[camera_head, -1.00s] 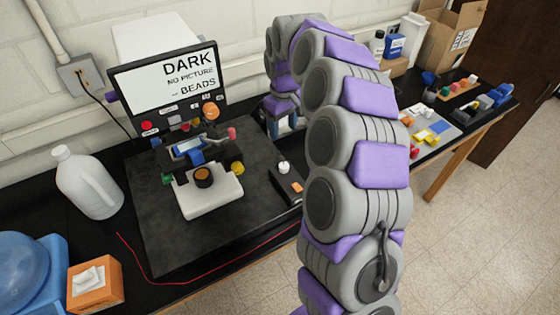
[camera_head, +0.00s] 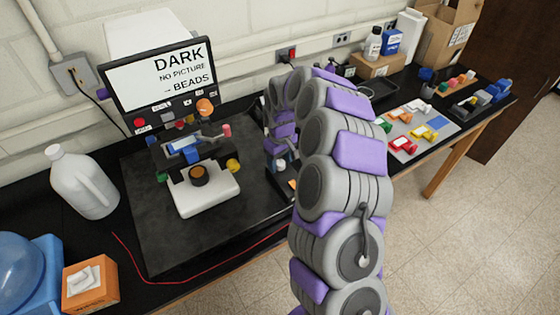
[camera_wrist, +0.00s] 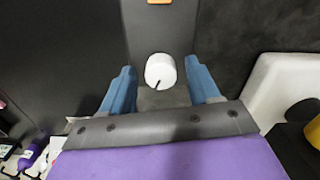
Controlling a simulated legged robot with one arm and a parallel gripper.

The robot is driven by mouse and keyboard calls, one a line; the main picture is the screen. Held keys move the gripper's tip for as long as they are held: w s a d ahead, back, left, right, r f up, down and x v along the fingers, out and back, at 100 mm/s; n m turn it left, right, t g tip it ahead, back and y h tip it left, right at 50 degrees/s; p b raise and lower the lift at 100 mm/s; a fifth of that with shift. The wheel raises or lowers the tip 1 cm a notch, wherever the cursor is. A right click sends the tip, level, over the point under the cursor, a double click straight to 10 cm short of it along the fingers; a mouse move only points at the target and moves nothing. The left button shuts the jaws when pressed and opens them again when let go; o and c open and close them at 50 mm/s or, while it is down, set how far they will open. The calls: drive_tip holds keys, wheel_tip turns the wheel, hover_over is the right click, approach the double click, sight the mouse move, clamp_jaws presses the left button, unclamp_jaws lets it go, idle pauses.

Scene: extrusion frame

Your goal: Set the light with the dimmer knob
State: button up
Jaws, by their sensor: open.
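The white dimmer knob (camera_wrist: 160,71), with a dark mark on its near edge, stands on a dark box (camera_wrist: 157,32) with an orange patch. In the wrist view, my gripper (camera_wrist: 159,69) is open, its blue fingers on either side of the knob with gaps showing. In the head view, my arm covers part of the box, and the knob (camera_head: 281,164) shows just under my gripper (camera_head: 283,152). The screen (camera_head: 160,75) reads "DARK NO PICTURE → BEADS". The microscope-like device (camera_head: 205,192) with a white base stands left of the knob.
A white jug (camera_head: 82,185), an orange tissue box (camera_head: 90,284) and a blue container (camera_head: 25,270) stand on the left. A red wire crosses the bench front. Coloured parts lie on a grey mat (camera_head: 418,137) at the right. In the wrist view, the white base (camera_wrist: 285,88) is close at right.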

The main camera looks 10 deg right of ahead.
drive_tip(key=shift+f, duration=0.15)
drive_tip(key=shift+a, duration=0.15)
drive_tip(key=c, duration=1)
